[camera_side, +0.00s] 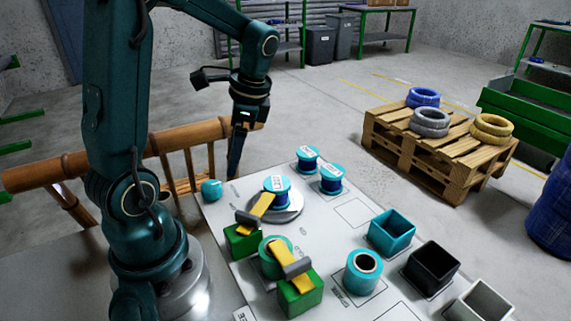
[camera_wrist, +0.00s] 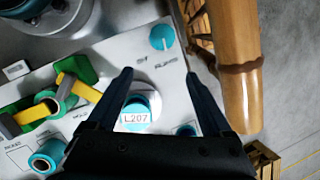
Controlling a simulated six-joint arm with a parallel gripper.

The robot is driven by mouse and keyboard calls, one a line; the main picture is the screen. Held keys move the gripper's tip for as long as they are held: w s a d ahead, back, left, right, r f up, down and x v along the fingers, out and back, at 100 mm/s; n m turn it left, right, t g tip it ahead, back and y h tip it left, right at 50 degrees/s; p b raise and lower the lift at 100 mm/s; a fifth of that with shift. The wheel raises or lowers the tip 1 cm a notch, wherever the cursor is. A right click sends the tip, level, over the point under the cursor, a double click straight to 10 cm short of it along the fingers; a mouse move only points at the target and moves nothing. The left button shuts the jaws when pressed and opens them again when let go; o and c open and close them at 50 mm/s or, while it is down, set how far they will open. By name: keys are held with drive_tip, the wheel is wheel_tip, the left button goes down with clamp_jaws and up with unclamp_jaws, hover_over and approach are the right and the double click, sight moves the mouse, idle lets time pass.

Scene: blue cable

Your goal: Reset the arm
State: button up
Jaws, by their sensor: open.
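My gripper (camera_side: 237,150) hangs pointing down above the back left edge of the white work board (camera_side: 345,235). In the wrist view its two dark fingers (camera_wrist: 160,95) are spread apart with nothing between them. A blue cable spool labelled L207 (camera_wrist: 137,115) shows below and between the fingers, partly hidden by the gripper body; in the side view a blue spool (camera_side: 277,190) sits on a round grey plate. Two more blue spools (camera_side: 307,158) (camera_side: 331,178) stand at the board's back edge, apart from the gripper.
A teal knob (camera_side: 211,190) is at the board's left corner. Two green blocks (camera_side: 298,293) with yellow arms flank a teal spool (camera_side: 274,257). Teal (camera_side: 391,232), black (camera_side: 432,268) and white (camera_side: 480,303) bins stand right. A wooden railing (camera_side: 150,150) runs behind; a pallet (camera_side: 437,150) holds cable coils.

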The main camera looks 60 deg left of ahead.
drive_tip(key=s+d+r+n+t+h, duration=0.1)
drive_tip(key=d+t, duration=0.3)
drive_tip(key=d, duration=0.4)
drive_tip(key=s+d+r+n+t+h, duration=0.1)
drive_tip(key=s+d+r+n+t, duration=0.1)
drive_tip(key=d, duration=0.6)
wheel_tip(320, 180, up, 2)
drive_tip(key=shift+r+n+t, duration=0.1)
drive_tip(key=shift+n+t, duration=0.8)
drive_tip(key=shift+t, duration=0.1)
drive_tip(key=shift+s+a, duration=0.1)
